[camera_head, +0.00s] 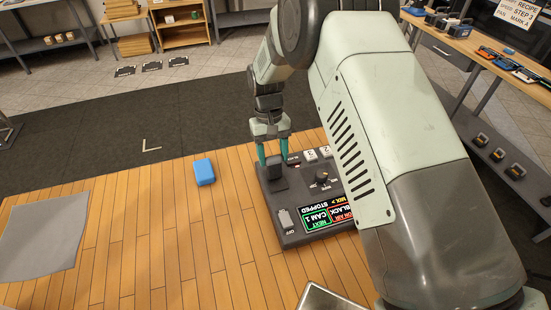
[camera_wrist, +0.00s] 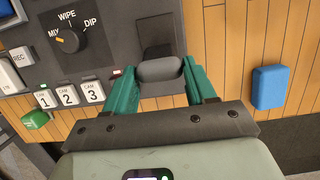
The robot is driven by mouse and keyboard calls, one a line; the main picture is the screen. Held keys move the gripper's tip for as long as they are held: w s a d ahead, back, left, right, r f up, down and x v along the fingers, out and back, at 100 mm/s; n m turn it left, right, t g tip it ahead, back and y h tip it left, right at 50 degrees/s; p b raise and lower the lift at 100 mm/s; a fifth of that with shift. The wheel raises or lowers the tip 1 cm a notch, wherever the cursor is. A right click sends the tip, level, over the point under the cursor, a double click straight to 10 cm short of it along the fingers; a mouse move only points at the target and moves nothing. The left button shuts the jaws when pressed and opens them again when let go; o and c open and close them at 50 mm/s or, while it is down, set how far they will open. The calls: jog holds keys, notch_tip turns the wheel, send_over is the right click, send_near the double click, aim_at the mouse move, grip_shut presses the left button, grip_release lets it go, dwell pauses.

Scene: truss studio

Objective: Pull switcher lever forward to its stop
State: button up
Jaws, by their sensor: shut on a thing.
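The switcher (camera_head: 303,238) is a dark console on the wooden table, partly hidden behind my arm. Its display reads "CAM 1", "BLACK", "MIX" and "STOPPED". The lever has a rounded grey handle (camera_wrist: 159,70) and rises from a dark slot plate near the console's edge. My gripper (camera_head: 274,163) reaches down from above, with teal fingers on either side of the handle. In the wrist view my gripper (camera_wrist: 160,78) is shut on the lever handle. Its lower part in the head view is partly hidden by the fingers.
A blue block (camera_head: 204,172) lies on the table left of the switcher. A grey sheet (camera_head: 42,240) lies at the far left. A MIX/WIPE/DIP knob (camera_wrist: 68,40) and CAM buttons (camera_wrist: 68,95) sit close to the fingers. The table between block and sheet is clear.

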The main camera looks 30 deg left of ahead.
jog(key=shift+w+a+f, duration=0.25)
jog(key=shift+w+a, duration=0.4)
grip_shut()
jog(key=shift+w+a+f, duration=0.2)
jog(key=shift+f, duration=0.1)
jog(key=o, duration=1.5)
grip_release()
jog(key=v, duration=1.1)
